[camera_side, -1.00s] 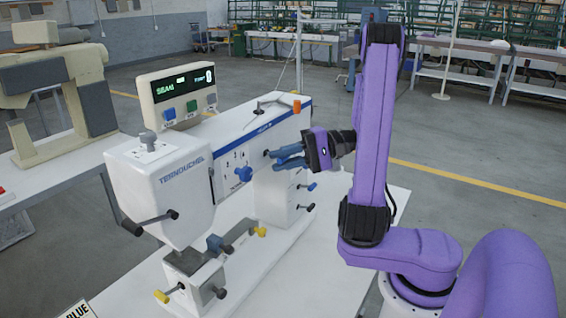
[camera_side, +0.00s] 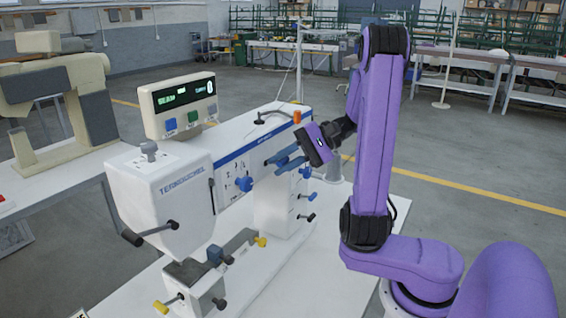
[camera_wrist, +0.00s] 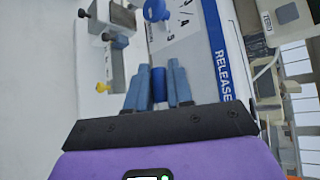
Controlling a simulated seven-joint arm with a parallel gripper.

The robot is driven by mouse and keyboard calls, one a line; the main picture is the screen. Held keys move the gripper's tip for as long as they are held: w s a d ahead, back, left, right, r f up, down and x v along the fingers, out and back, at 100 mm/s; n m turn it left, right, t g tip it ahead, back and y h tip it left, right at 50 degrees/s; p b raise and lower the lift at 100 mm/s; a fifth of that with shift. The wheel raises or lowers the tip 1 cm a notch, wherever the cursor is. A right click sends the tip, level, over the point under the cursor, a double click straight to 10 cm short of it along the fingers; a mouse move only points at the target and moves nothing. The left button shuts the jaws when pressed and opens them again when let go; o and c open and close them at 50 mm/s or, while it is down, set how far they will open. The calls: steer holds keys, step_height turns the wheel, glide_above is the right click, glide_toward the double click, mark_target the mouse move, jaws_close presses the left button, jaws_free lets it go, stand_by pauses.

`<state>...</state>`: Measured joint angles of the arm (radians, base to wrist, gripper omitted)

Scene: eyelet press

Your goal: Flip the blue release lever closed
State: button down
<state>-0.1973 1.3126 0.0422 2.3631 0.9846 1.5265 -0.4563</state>
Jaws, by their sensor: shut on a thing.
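The blue release lever (camera_wrist: 159,86) shows in the wrist view as a short blue cylinder between my two blue-grey fingers, beside the printed word RELEASE on the blue stripe. My gripper (camera_wrist: 160,70) is shut on it. In the side view my gripper (camera_side: 274,165) is tilted down at the right part of the white press arm (camera_side: 232,160), and the fingers cover most of the lever. I cannot tell its exact angle there.
A blue star knob (camera_side: 244,184) is just left of my fingers. A display box (camera_side: 180,105) stands behind the press. A yellow knob (camera_side: 261,241) is on the base. The tabletop at front right (camera_side: 305,280) is clear.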

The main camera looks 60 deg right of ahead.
steer(key=shift+r, duration=0.1)
steer(key=c, duration=1.1)
jaws_free()
steer(key=shift+d, duration=0.1)
steer(key=v, duration=1.7)
